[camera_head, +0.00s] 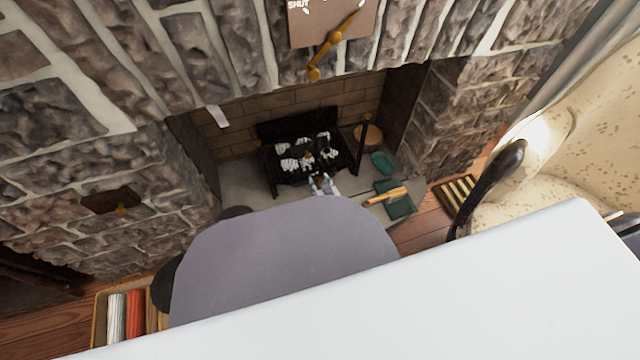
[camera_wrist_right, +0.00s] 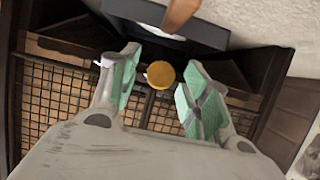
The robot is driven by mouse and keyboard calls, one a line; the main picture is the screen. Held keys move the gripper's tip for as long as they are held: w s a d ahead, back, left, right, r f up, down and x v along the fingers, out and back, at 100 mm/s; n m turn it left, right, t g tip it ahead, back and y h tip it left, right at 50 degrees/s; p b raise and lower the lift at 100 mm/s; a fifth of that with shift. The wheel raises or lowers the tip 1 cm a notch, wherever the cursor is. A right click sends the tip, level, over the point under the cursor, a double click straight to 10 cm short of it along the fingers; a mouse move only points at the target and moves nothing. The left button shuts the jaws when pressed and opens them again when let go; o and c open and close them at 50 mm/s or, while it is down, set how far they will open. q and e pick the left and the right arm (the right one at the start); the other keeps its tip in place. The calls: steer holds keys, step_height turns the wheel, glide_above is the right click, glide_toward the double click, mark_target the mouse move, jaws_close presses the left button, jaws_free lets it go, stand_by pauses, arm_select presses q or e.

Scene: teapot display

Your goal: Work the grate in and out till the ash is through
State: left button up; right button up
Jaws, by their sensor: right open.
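The dark fire grate (camera_head: 290,176) stands in the hearth, with grey-white and black lumps (camera_head: 290,163) on it. My right gripper (camera_head: 321,183) is at the front of the grate. In the right wrist view my right gripper (camera_wrist_right: 158,82) is open, with green-padded fingers spread apart. A round brass-coloured knob (camera_wrist_right: 160,75) shows between the fingers, with gaps on both sides. Behind it is dark wire mesh (camera_wrist_right: 60,100) in a dark frame. I cannot tell whether ash lies below the grate. My left gripper is not in view.
Stone walls (camera_head: 195,50) enclose the hearth. A teal bowl (camera_head: 382,160) and a green dustpan (camera_head: 401,209) with a wooden-handled brush (camera_head: 386,195) lie to the grate's right. A floral armchair (camera_head: 590,130) stands far right. A brass pointer (camera_head: 325,55) is on a plate marked SHUT above.

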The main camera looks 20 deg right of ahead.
jaws_close()
steer(key=shift+s, duration=0.1)
steer(key=s+p, duration=0.2)
steer(key=s, duration=0.2)
steer(key=shift+s+f, duration=0.1)
steer(key=shift+s, duration=0.05)
stand_by(0.5)
